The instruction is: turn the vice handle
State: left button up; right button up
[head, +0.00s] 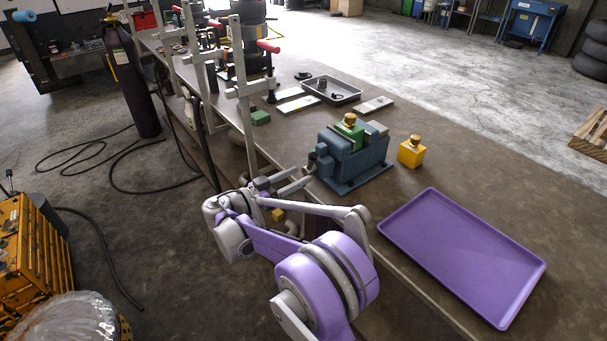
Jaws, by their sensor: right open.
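The blue vice (343,165) stands on the long workbench (455,172). A green part (349,130) with a brass knob on top sits between its jaws. The vice handle (312,160) is at the vice's left end, small and partly hard to make out. My right gripper (306,178) comes up from below on my purple and grey arm. Its two grey fingers are apart and point toward the handle end. I cannot tell whether they touch the handle. My left gripper is not in view.
A yellow block (411,153) with a brass knob stands right of the vice. An empty purple tray (463,255) lies at the front right. Upright metal stands with clamps (240,90) line the bench's left edge. A dark tray (332,91) and flat plates lie behind the vice.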

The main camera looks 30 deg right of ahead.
jog(key=a, duration=0.7)
jog(key=shift+s+a, duration=0.3)
jog(key=s+d+f+n+t+y, duration=0.1)
jog(key=s+f+n+y, duration=0.1)
jog(key=s+n+y, duration=0.3)
jog(key=s+d+f+n+y, duration=0.1)
jog(key=s+d+n+y, duration=0.15)
jog(key=s, duration=0.45)
jog(key=s+a+f+n+t+y, duration=0.1)
jog(key=s+a+f+n+y, duration=0.3)
jog(key=s, duration=0.4)
jog(key=s+a+f+n+t+y+p, duration=0.1)
jog(key=s+a+f+n+t+y, duration=0.1)
jog(key=s+a+y, duration=0.4)
jog(key=s+a+f+n, duration=0.1)
jog(key=s+a+n, duration=0.1)
jog(key=shift+s+a+f, duration=0.15)
jog(key=shift+a+f, duration=0.2)
